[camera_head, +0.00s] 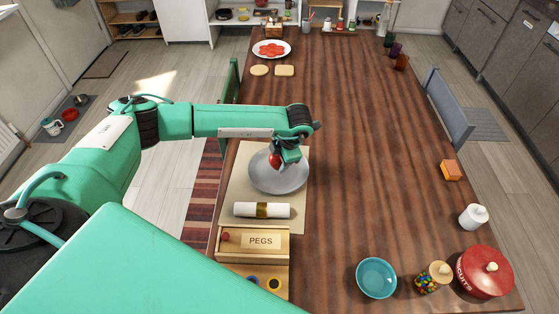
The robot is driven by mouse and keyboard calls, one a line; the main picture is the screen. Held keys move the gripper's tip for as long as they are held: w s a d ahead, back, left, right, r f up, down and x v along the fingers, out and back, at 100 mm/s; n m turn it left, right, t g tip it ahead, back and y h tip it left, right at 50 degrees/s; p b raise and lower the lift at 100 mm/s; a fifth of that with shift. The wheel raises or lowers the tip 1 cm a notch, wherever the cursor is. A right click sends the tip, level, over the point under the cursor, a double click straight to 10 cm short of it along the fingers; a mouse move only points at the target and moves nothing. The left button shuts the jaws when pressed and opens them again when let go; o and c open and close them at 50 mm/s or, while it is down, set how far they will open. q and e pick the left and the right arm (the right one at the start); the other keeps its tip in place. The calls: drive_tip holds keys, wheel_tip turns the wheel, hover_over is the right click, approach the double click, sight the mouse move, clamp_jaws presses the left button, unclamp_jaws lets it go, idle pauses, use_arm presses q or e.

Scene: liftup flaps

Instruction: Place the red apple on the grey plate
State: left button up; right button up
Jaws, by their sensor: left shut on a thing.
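The red apple (275,160) is held by my left gripper (279,159) over the grey plate (280,183). My left gripper is shut on the apple and partly hides it. I cannot tell whether the apple touches the plate. The plate lies on a beige placemat on the wooden table, with its far part behind the gripper. My right gripper is not in view.
A rolled napkin (262,210) and a wooden box marked PEGS (252,241) are in front of the plate. A teal bowl (376,278), a jar (433,277) and a red biscuit tin (484,272) stand at the near right. The table's middle (365,150) is clear.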

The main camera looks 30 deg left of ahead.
use_arm(q)
drive_tip(key=shift+f, duration=1.3)
drive_tip(key=o, duration=1)
drive_tip(key=shift+o, duration=0.2)
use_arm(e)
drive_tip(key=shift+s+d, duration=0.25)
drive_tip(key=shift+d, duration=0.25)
